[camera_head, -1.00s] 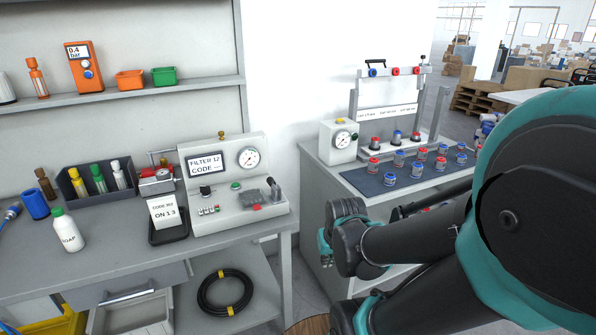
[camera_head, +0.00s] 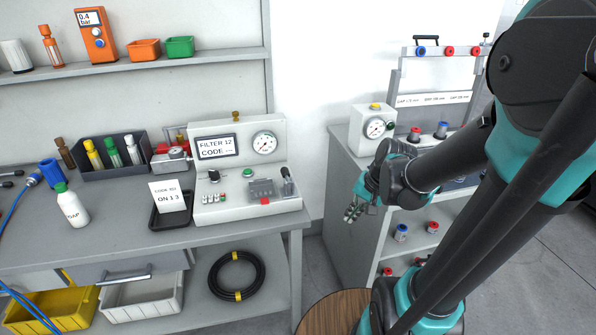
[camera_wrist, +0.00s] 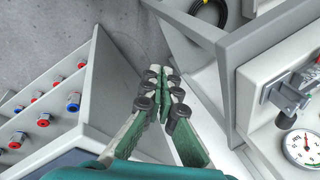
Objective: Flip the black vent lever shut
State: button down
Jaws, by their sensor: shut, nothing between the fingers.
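The test unit (camera_head: 240,207) stands on the left bench with a screen reading "FILTER 12 CODE". A dark lever (camera_head: 287,183), which looks like the black vent lever, stands roughly upright at its right end, beside a grey cover. In the wrist view a dark lever-like part (camera_wrist: 288,95) shows at the right edge, above a round gauge (camera_wrist: 300,147). My gripper (camera_head: 352,212) is right of the unit, apart from it, over the gap between the benches. In the wrist view my gripper (camera_wrist: 165,80) has its fingertips together, with nothing between them.
The right bench (camera_head: 350,165) stands close behind my gripper, with a gauge box (camera_head: 373,129) and several fittings. A tray with a code card (camera_head: 168,196) lies left of the unit. A bottle (camera_head: 71,205) stands farther left. A coiled hose (camera_head: 237,275) is below.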

jog(key=w+a+r+m+g+y, duration=0.2)
jog(key=w+a+r+m+y, duration=0.25)
jog(key=w, duration=0.35)
jog(key=m+g+y, duration=0.2)
jog(key=m+y, duration=0.1)
jog(key=m, duration=0.1)
send_near(286, 176)
jog(key=w+d+f, duration=0.3)
jog(key=w+f, duration=0.1)
jog(key=shift+w+a+r+m+y, duration=0.25)
jog(key=shift+w+r+y, duration=0.2)
jog(key=shift+w+y, duration=0.1)
jog(key=x, duration=1)
jog(key=shift+s, duration=0.15)
